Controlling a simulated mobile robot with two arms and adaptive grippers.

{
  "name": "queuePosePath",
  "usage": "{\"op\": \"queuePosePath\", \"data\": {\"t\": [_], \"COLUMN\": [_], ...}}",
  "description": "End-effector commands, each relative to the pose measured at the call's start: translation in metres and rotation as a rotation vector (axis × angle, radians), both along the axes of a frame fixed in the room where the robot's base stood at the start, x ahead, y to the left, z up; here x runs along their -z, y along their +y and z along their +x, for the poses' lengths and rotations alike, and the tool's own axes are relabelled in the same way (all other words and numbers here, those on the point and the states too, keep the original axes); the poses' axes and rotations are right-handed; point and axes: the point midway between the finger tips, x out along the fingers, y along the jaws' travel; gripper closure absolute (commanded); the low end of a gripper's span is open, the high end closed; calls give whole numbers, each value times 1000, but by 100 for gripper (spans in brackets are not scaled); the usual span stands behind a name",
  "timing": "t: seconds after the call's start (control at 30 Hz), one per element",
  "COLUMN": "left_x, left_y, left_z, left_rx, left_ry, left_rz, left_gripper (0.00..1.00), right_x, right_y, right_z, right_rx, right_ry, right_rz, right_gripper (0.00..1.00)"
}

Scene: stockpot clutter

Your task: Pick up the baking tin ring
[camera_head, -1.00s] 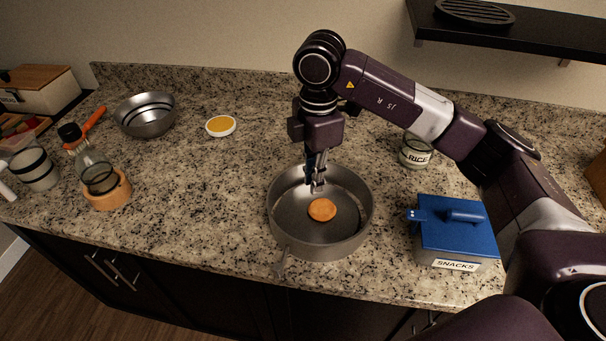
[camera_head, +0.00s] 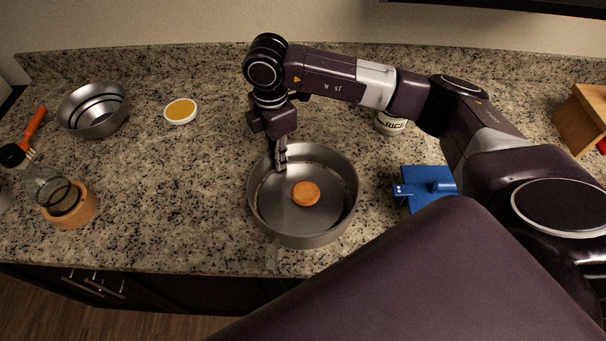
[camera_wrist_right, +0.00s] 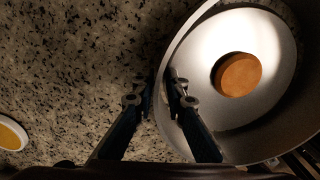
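The baking tin ring (camera_head: 345,213) is a round grey metal tin wall on the counter, with a round orange-brown disc (camera_head: 306,193) lying inside it. It also shows in the wrist view (camera_wrist_right: 284,132), with its bright floor and the disc (camera_wrist_right: 237,74). My right gripper (camera_head: 281,158) is at the tin's back-left wall. In the wrist view its two fingers (camera_wrist_right: 160,88) sit close together on either side of the wall, one inside and one outside, and look closed on it. My left gripper is not in view.
A metal bowl (camera_head: 94,121) and a white dish with yellow contents (camera_head: 180,111) stand to the left. A glass bottle sits by a wooden ring (camera_head: 72,210). A rice jar (camera_head: 391,124) and a blue-lidded box (camera_head: 424,180) are at right.

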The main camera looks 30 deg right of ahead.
Motion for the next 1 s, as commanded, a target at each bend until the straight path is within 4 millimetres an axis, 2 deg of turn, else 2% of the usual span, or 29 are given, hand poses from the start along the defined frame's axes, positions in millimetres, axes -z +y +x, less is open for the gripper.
{"op": "queuePosePath", "data": {"t": [0.03,0.13,0.23,0.33,0.57,0.87,1.0], "left_x": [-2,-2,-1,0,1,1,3], "left_y": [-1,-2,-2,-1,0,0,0], "left_z": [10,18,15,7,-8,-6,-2], "left_rx": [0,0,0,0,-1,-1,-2], "left_ry": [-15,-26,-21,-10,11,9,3], "left_rz": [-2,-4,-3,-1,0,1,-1], "left_gripper": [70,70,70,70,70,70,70], "right_x": [1,2,2,2,1,0,-7], "right_y": [0,0,0,0,0,0,0], "right_z": [0,0,0,0,1,1,2], "right_rx": [0,0,0,0,0,0,1], "right_ry": [0,-1,-1,-1,-2,-3,-4], "right_rz": [0,0,0,0,0,1,1], "right_gripper": [88,88,89,100,100,100,100]}}
